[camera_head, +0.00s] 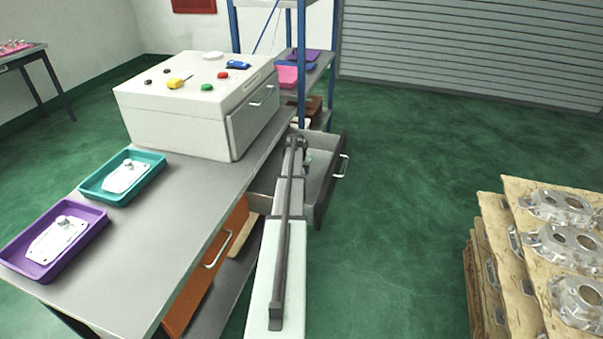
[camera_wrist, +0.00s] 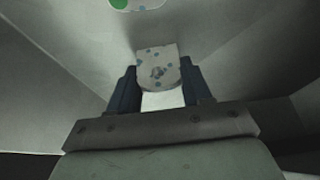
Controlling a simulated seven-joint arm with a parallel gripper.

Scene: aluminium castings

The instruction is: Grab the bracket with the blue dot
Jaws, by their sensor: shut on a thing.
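In the wrist view, my gripper (camera_wrist: 158,80) is shut on a pale bracket (camera_wrist: 158,66) with several blue dots on its face. The dark fingers sit on its left and right sides. A second pale piece with a green dot (camera_wrist: 120,4) shows at the top edge of the wrist view, cut off by the frame. Grey walls surround both pieces. In the head view, my arm reaches to an open grey drawer (camera_head: 328,185); the gripper and the held bracket cannot be made out there.
A grey bench (camera_head: 150,245) at left carries a teal tray (camera_head: 90,189) and a purple tray (camera_head: 95,212), each with a pale casting. A white control box (camera_head: 175,130) stands behind them. Stacked castings on wooden boards (camera_head: 510,245) stand at right. Green floor lies open between.

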